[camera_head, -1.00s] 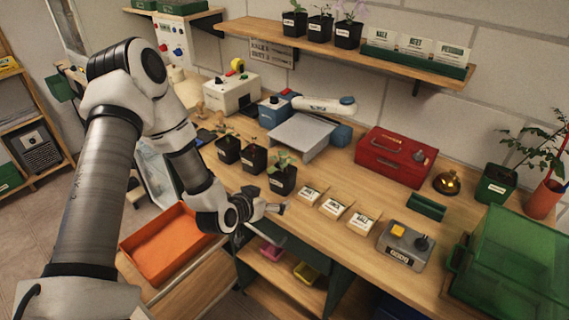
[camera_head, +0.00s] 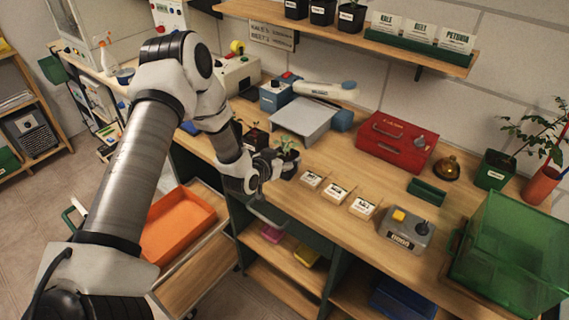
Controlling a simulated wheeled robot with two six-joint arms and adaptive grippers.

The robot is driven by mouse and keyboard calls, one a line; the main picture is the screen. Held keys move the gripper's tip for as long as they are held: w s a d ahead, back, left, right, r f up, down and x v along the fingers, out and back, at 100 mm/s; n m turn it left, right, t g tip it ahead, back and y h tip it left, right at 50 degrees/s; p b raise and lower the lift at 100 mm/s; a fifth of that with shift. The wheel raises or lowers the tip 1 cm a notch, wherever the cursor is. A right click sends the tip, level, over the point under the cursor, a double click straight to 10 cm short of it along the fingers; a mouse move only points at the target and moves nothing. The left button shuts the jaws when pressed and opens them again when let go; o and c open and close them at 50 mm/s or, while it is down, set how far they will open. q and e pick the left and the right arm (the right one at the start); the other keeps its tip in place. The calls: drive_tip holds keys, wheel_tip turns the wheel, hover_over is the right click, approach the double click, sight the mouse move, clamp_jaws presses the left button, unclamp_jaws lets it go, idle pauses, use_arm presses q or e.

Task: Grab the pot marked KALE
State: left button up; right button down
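Three dark pots with seedlings stand in a row on the bench: a left pot (camera_head: 237,128), a middle pot (camera_head: 256,138) and a right pot (camera_head: 291,167) with the leafiest plant. My arm and gripper partly cover them, and I cannot read a KALE mark on any of them. My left gripper (camera_head: 274,164) is right at the right pot, on its left front side. Its fingers overlap the pot, and I cannot tell whether they touch or close on it. A packet reading KALE (camera_head: 387,22) stands on the wall shelf. My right gripper is out of view.
Three small labelled cards, a left (camera_head: 311,180), a middle (camera_head: 334,191) and a right one (camera_head: 361,207), lie right of the pots. Behind are a grey stand (camera_head: 303,118) and a red toolbox (camera_head: 396,142). An orange tray (camera_head: 178,226) sits below, left of the bench.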

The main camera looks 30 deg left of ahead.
use_arm(q)
drive_tip(key=shift+d, duration=0.2)
drive_tip(key=shift+c, duration=1.1)
drive_tip(key=shift+a+r, duration=0.1)
